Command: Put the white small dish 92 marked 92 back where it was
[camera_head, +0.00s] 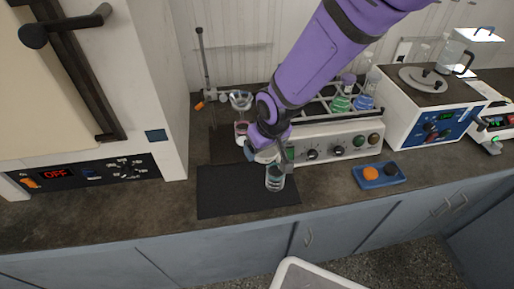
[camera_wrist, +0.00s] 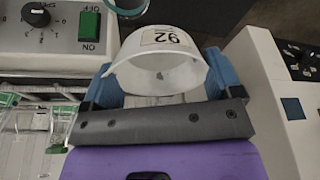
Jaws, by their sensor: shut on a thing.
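The white small dish (camera_wrist: 158,62) with a label reading 92 sits between the blue fingers of my gripper (camera_wrist: 163,80) in the wrist view. My gripper is shut on it, and the dish appears tilted in that view, its opening partly facing the camera. In the head view my gripper (camera_head: 277,158) is low over the counter, in front of the shaker. I cannot make out the dish clearly there; my arm and a glass beaker overlap that spot.
A glass beaker (camera_head: 275,180) stands on the black mat (camera_head: 228,195), close to my gripper. The shaker (camera_head: 325,143) with several flasks is behind. A blue tray (camera_head: 378,181) with an orange and a dark piece lies right. The mat's left part is clear.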

